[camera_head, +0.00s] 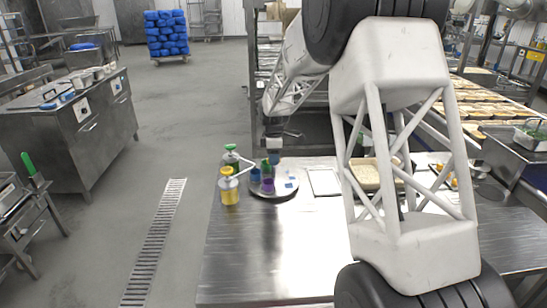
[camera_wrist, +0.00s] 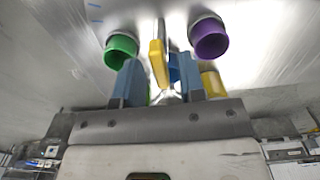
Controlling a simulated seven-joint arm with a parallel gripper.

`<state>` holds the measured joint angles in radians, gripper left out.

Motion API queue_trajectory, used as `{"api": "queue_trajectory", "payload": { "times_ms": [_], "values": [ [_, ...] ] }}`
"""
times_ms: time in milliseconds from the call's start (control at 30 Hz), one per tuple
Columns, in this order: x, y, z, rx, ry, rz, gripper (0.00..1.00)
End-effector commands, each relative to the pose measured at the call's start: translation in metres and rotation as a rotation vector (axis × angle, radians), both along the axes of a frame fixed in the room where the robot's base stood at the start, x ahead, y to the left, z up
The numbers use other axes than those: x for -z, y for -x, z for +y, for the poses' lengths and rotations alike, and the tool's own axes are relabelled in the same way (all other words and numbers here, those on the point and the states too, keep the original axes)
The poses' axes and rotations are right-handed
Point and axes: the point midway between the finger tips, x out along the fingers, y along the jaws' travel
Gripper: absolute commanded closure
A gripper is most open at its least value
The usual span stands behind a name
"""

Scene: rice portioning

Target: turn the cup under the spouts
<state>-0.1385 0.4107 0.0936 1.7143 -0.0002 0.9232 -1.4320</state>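A round metal tray (camera_head: 284,191) on the steel table carries a green cup (camera_head: 265,166), a blue cup (camera_head: 255,175) and a purple cup (camera_head: 267,185). Two pump bottles stand at its left, one with a green top (camera_head: 231,150) and one yellow (camera_head: 229,190); their white spouts reach toward the tray. My gripper (camera_head: 275,155) is low over the tray's far side. In the wrist view its blue fingers (camera_wrist: 160,84) are apart. The green cup (camera_wrist: 121,46) and purple cup (camera_wrist: 209,38) lie beyond them. A yellow upright piece (camera_wrist: 158,63) shows between them; contact is unclear.
A flat white-lined tray (camera_head: 324,181) and a rice-filled tray (camera_head: 366,174) lie right of the round tray. My arm covers part of the table's right side. The near left table top is bare. A conveyor with filled trays (camera_head: 488,100) runs at the right.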

Motion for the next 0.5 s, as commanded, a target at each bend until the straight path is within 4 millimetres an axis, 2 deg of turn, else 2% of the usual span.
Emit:
{"api": "queue_trajectory", "payload": {
  "times_ms": [33,200,233,500],
  "values": [
    [-0.0001,0.0,0.0,0.0,0.0,0.0,0.71],
    [-0.0002,-0.0001,0.0,0.0,0.0,0.0,0.97],
    [-0.0002,-0.0001,0.0,0.0,0.0,0.0,1.0],
    [-0.0003,0.0,0.0,-0.001,0.0,0.0,1.0]
  ]
}}
